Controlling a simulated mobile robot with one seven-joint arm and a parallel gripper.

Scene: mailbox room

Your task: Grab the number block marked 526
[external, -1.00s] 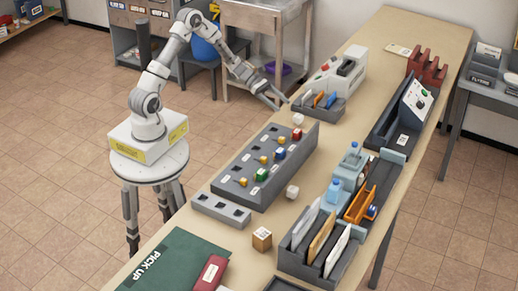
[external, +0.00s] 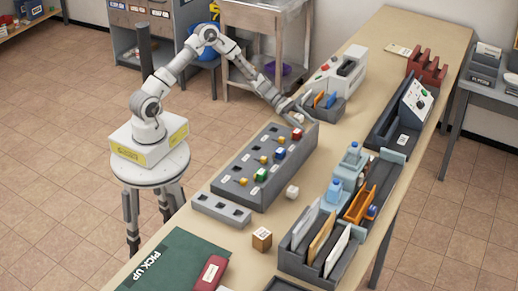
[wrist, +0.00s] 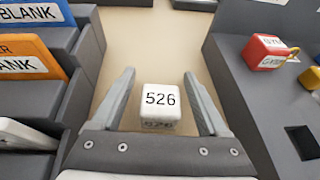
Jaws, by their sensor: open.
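The number block marked 526 (wrist: 160,106) is a small white cube with black digits, standing on the tan table top. In the wrist view it sits between the two fingers of my gripper (wrist: 159,75), with a visible gap on each side. My gripper is open and holds nothing. In the external view my gripper (external: 301,117) is low over the table, between the grey block rack and the card holder.
The grey rack (external: 237,178) with a red block (external: 297,134) and other blocks stands close on one side. The holder with blue and orange cards (external: 319,101) stands on the other. Another white cube (external: 292,192) lies beyond the rack.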

